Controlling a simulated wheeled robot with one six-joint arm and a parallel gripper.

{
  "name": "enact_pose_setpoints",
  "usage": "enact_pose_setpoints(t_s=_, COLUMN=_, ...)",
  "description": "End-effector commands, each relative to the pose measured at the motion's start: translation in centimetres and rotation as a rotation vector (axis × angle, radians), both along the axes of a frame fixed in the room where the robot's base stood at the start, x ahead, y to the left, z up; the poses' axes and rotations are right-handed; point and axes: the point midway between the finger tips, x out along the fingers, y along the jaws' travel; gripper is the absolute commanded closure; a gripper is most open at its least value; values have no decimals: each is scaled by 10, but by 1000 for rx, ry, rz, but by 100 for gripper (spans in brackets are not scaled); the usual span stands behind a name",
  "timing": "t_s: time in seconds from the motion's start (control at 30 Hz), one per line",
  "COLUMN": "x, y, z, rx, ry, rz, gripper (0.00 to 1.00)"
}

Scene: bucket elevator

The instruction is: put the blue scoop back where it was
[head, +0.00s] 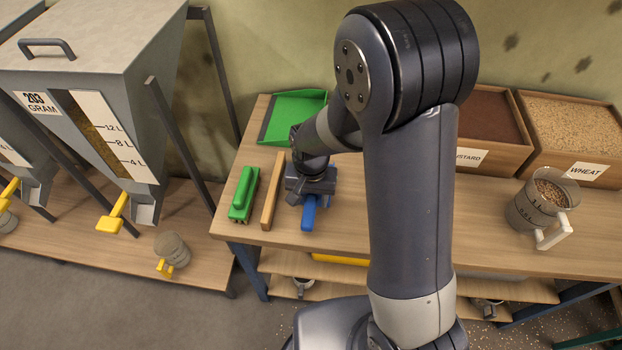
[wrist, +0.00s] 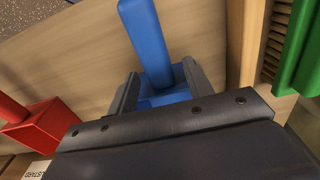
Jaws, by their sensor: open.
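The blue scoop (head: 309,217) lies on the wooden table near its front edge, handle toward the front. Most of it is hidden under my gripper in the head view. In the wrist view the blue scoop (wrist: 147,40) shows its handle at the top and its wider part between the jaws. My gripper (head: 311,184) is low over the table. In the wrist view my gripper (wrist: 158,88) is open, one finger on each side of the scoop. I cannot tell whether the fingers touch it.
A wooden strip (head: 272,191) and a green brush (head: 243,194) lie left of the scoop; a green dustpan (head: 292,112) is behind. A red object (wrist: 38,125) stands on the other side. A jug of grain (head: 542,206) and a wheat box (head: 580,135) are at right.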

Motion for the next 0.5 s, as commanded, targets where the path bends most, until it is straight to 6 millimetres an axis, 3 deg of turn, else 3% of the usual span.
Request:
enact_pose_setpoints(t_s=0.3, x=0, y=0, z=63, rx=2, ry=-5, rz=0, gripper=51)
enact_pose_setpoints(t_s=0.5, x=0, y=0, z=88, rx=1, ry=-3, rz=0, gripper=51)
